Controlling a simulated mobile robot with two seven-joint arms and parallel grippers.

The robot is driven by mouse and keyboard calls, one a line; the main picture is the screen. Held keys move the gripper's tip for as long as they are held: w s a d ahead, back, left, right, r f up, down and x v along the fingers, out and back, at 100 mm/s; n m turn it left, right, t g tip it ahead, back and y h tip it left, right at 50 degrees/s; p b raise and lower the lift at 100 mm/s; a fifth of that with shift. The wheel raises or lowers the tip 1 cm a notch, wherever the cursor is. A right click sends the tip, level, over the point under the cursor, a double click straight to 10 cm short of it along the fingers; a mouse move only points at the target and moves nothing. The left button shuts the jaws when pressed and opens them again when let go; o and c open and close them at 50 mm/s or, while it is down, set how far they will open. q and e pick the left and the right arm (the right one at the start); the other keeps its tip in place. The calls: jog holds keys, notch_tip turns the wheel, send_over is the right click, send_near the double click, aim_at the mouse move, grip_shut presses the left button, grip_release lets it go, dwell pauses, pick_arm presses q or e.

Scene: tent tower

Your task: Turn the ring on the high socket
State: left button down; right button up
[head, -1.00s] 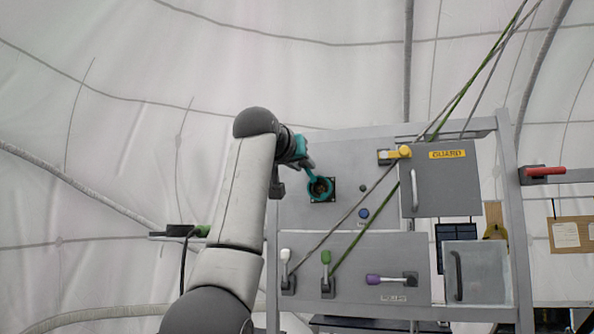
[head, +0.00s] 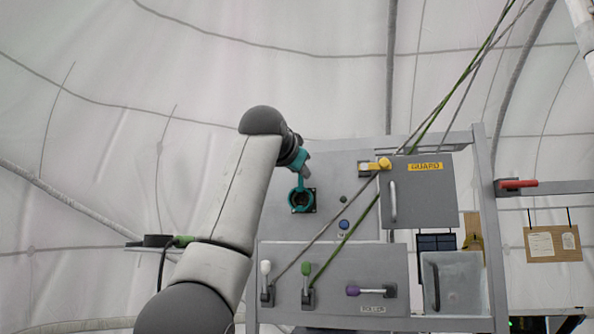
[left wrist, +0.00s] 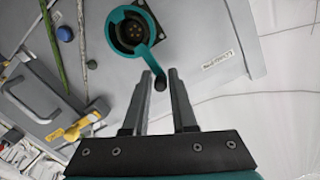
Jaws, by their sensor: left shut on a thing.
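The high socket (left wrist: 131,32) is a dark round face with pins on the upper left of the grey panel. A teal ring (left wrist: 113,46) surrounds it, with a lever ending in a dark tip. The ring also shows in the head view (head: 292,205), its lever pointing about straight up. My left gripper (left wrist: 160,76) is shut on the lever's end, its two fingers on either side of the tip. In the head view my left gripper (head: 304,168) is just above the socket. My right gripper is not in view.
Right of the socket are a blue button (head: 344,224), a yellow latch (head: 378,165) and the grey GUARD door (head: 420,205). Green and grey ropes (head: 440,113) cross diagonally before the panel. Levers with white, green and purple grips (head: 353,291) sit below. Open room lies left.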

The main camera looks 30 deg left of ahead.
pick_arm(q)
jog(key=shift+w+f, duration=0.1)
jog(key=shift+f, duration=0.05)
jog(key=c, duration=1.2)
grip_release()
jog(key=o, duration=0.4)
jog(key=shift+c, duration=0.2)
jog(key=shift+s, duration=0.2)
jog(key=b+v, duration=0.7)
jog(key=v, duration=0.8)
